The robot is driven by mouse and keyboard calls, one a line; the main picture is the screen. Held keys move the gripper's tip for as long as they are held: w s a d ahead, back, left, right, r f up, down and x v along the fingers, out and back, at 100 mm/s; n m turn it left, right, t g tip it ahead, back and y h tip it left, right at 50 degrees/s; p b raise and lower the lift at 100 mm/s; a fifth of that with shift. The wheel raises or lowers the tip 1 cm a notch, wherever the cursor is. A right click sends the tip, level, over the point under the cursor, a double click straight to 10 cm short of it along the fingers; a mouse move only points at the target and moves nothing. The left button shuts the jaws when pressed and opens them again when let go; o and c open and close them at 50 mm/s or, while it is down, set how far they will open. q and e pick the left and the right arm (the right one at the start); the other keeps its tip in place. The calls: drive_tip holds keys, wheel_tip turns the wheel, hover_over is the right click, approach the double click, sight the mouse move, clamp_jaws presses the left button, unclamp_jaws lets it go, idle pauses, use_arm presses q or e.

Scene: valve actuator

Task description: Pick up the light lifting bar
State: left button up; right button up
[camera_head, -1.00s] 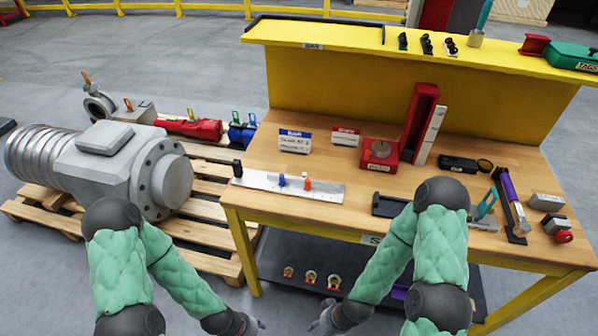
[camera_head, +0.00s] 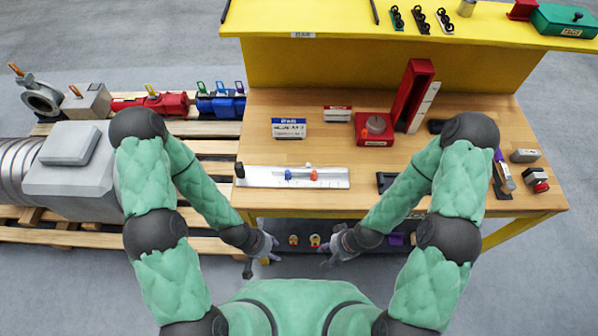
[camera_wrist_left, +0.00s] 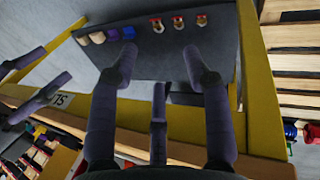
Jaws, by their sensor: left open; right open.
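I cannot clearly pick out a light lifting bar. Dark, thin edges (camera_head: 375,12) stand at the ends of the section above a small label (camera_head: 302,35) on the yellow upper shelf; the top of this section is cut off in the head view. My left gripper (camera_head: 270,246) is open and empty, low in front of the bench's front edge. My right gripper (camera_head: 332,250) is open, low in front of the bench, to the right of the left one.
The wooden bench top (camera_head: 270,110) carries a white plate with small pegs (camera_head: 290,177), a red box (camera_head: 374,130) and a tall red holder (camera_head: 415,95). Small hardware sits on the dark lower shelf (camera_wrist_left: 200,65). A pallet (camera_head: 60,238) with a grey actuator (camera_head: 75,180) stands left.

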sight(290, 170)
use_arm(q)
drive_tip(key=o, duration=0.3)
drive_tip(key=shift+w, duration=0.2)
drive_tip(key=w+d+r+n, duration=0.1)
drive_tip(key=w+r+n, duration=0.1)
drive_tip(key=w+r, duration=0.2)
drive_tip(key=w+d+r+n+g+y, duration=0.1)
drive_tip(key=w+r+n, duration=0.1)
drive_tip(key=w, duration=0.4)
drive_tip(key=w+d+r+n+g+y, duration=0.1)
drive_tip(key=w+d+r+n, duration=0.1)
drive_tip(key=w+r, duration=0.3)
drive_tip(key=shift+w+r, duration=0.35)
drive_tip(key=shift+w, duration=0.1)
drive_tip(key=w+d+r+n+t+y, duration=0.2)
drive_tip(key=w+r+n, duration=0.6)
drive_tip(key=w+n, duration=0.15)
drive_tip(key=f, duration=1.2)
drive_tip(key=shift+w+a, duration=0.15)
drive_tip(key=shift+w, duration=0.15)
clamp_jaws()
